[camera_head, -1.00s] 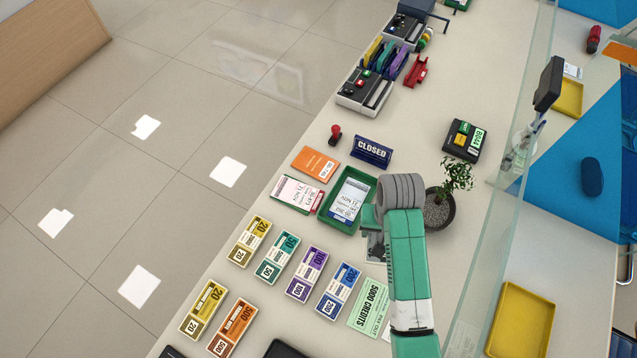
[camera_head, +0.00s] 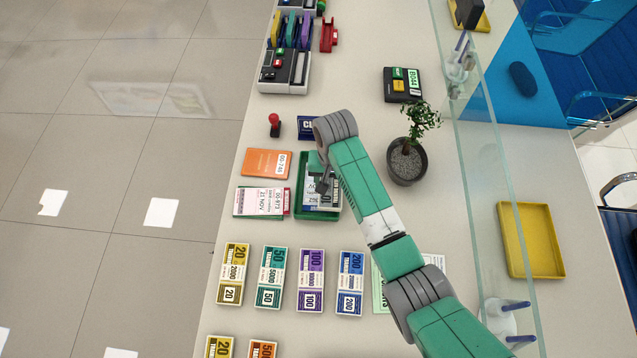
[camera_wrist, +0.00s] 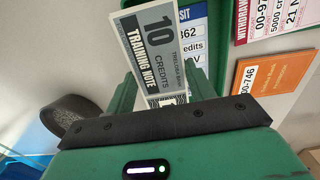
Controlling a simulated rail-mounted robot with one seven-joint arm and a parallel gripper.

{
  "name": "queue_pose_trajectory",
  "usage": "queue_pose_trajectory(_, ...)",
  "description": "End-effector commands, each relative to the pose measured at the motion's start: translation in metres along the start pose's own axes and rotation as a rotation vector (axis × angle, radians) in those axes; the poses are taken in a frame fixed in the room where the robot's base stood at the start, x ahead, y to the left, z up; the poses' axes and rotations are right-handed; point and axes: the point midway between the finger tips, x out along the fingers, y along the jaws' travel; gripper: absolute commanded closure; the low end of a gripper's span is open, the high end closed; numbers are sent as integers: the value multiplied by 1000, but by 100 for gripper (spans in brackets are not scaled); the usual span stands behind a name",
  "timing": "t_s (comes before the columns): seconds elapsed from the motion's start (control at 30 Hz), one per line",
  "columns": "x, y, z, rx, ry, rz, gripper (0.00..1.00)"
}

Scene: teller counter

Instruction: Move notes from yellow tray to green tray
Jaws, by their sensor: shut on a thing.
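The green tray (camera_head: 317,216) sits on the counter with a blue and white deposit slip (camera_wrist: 196,45) lying in it. My gripper (camera_head: 322,184) is over this tray. It is shut on a grey 10 credits training note (camera_wrist: 150,50), which stands out from the fingers in the wrist view. In that view the note covers part of the slip. I cannot tell whether the note touches the slip or tray. The yellow tray (camera_head: 531,240) lies beyond the glass screen at the right and looks empty.
A potted plant (camera_head: 406,160) stands right of my arm, by the glass screen (camera_head: 480,170). An orange card (camera_head: 266,163) and a withdrawal slip (camera_head: 260,202) lie left of the green tray. Several banded note stacks (camera_head: 311,281) stand in front. A closed sign (camera_head: 306,127) is behind.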

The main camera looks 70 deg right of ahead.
Motion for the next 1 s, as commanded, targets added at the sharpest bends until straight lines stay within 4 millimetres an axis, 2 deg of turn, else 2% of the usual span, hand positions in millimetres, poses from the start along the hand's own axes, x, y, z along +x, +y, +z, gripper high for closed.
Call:
queue_pose_trajectory(0.13,3,-21,-10,-1,1,0,69)
queue_pose_trajectory(0.43,4,-34,-16,-1,1,1,69)
queue_pose_trajectory(0.6,38,-32,-16,1,-1,2,69)
queue_pose_trajectory(0.8,39,-32,-15,1,-1,1,69)
queue_pose_trajectory(0.83,39,-32,-15,1,-1,1,42)
queue_pose_trajectory(0.93,39,-32,-15,1,-1,1,24)
queue_pose_trajectory(1.0,39,-32,-15,1,-1,0,24)
